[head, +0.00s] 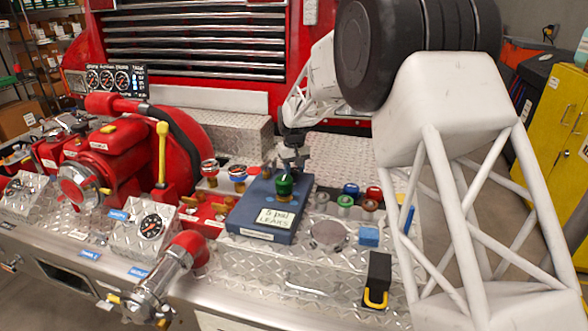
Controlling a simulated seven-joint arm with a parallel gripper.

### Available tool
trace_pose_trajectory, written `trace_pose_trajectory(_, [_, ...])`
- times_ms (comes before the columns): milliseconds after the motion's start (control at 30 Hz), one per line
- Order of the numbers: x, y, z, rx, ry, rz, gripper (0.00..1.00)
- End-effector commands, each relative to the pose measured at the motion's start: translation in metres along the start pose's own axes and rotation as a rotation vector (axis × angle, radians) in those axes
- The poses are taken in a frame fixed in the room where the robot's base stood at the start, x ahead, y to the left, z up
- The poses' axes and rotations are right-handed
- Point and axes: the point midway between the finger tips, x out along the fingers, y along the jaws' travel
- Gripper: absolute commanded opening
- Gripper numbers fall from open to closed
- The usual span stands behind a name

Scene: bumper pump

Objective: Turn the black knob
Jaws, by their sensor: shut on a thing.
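My gripper (292,164) points down over the rear part of a dark blue box (245,212) on the metal deck. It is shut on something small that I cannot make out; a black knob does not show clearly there. A green knob (285,184) with a gold base stands on the box, just in front of and below my fingers. I cannot tell whether the fingers touch it. A small dark upright piece (267,172) stands to the left of the fingers. A paper label (274,217) lies on the front of the box.
Several colored caps (345,201) are to the right. A black block with a yellow handle (378,278) is at the front. A chrome pipe (160,280) sticks out front left.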

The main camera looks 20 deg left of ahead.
Motion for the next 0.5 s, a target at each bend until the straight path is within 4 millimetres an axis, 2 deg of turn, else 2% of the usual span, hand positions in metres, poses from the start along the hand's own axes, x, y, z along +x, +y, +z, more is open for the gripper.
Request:
trace_pose_trajectory(367, [0.0,-0.0002,0.0004,-0.007,-0.001,0.0,0.16])
trace_pose_trajectory(400, [0.0,-0.0002,0.0004,-0.007,-0.001,0.0,0.41])
trace_pose_trajectory(500, [0.0,-0.0001,0.0003,-0.007,-0.001,0.0,0.56])
